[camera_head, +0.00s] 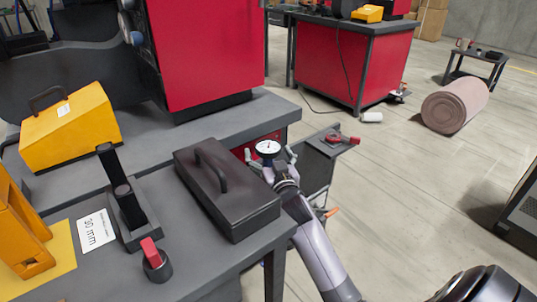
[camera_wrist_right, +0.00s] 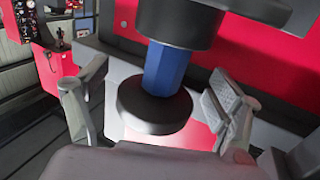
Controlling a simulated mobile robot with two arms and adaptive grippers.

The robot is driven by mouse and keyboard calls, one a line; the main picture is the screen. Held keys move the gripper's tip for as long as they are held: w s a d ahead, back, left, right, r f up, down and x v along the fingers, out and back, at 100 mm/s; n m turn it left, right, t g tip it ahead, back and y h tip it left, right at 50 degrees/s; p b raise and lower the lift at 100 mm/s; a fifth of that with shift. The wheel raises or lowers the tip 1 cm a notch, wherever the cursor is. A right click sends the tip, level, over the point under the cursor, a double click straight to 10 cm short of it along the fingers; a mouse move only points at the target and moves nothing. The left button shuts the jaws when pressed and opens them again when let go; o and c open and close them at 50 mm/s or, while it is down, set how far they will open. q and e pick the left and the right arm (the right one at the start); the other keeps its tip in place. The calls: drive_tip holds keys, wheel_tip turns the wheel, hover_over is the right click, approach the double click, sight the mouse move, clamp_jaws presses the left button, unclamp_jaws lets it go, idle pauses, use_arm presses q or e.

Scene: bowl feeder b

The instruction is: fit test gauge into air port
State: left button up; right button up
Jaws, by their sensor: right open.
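The test gauge, with a white round dial (camera_head: 267,147), shows just past the right end of the black toolbox. My right gripper (camera_head: 270,154) has its open fingers on either side of the dial. In the right wrist view, a dark part with a blue middle section (camera_wrist_right: 163,70) and a round black end stands between the fingers of my open right gripper (camera_wrist_right: 157,85). Gaps show on both sides, so neither finger touches it there. I take this part to be the gauge body, but its dial is hidden in that view. I cannot make out the air port. My left gripper is not in view.
A black toolbox (camera_head: 238,208) lies on the grey bench beside my right gripper. A black stand (camera_head: 127,205), a red-topped black knob (camera_head: 152,255) and a yellow case (camera_head: 70,130) are farther left. A red machine (camera_head: 205,50) rises behind.

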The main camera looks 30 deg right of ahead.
drive_tip(key=shift+c, duration=0.6)
drive_tip(key=c, duration=0.9)
drive_tip(key=shift+r, duration=0.1)
drive_tip(key=c, duration=0.8)
